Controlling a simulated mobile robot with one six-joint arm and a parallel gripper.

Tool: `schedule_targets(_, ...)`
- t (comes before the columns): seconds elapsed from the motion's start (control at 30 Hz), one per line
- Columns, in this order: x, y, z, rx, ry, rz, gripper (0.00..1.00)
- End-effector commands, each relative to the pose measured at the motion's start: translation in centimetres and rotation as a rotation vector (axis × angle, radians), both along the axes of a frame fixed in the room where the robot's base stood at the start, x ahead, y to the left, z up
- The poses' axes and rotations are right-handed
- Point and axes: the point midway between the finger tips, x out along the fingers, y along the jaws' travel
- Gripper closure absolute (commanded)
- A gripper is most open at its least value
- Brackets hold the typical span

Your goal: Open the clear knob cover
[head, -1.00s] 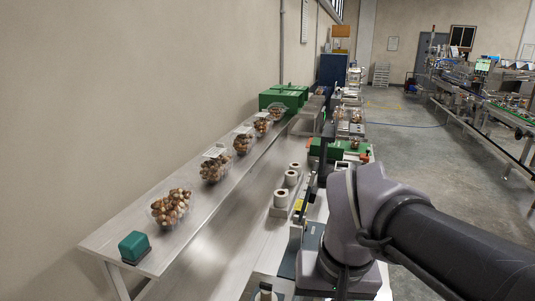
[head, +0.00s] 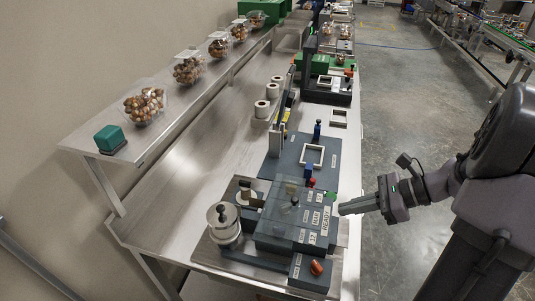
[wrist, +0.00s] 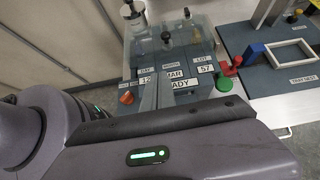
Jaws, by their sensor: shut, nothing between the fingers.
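The clear knob cover (head: 283,193) looks like a transparent box over a dark panel in the head view. It appears closed, though its edges are faint. Labels such as DAY, MONTH, LOT and READY (head: 325,222) show on the panel, and black knobs show through the cover. In the wrist view the clear cover (wrist: 150,48) is beyond my gripper. My gripper (head: 342,209) is shut and empty, pointing left at the panel's right edge beside a green tab (head: 331,196). Whether its tips touch anything is unclear.
A metal canister (head: 223,222) stands left of the panel. An orange-red knob (head: 317,267) sits on a front box. Behind are a blue block (head: 308,172), a red knob (head: 312,182) and a white square frame (head: 312,156). Open floor (head: 400,130) lies right of the bench.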

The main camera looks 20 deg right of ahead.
Motion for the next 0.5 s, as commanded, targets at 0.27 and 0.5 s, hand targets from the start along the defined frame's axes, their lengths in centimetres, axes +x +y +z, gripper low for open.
schedule_targets(0.27,0.4,-2.0,-2.5,0.119,0.016,-0.126,1.00)
schedule_targets(0.5,3.0,1.7,-5.3,0.117,0.016,-0.122,1.00)
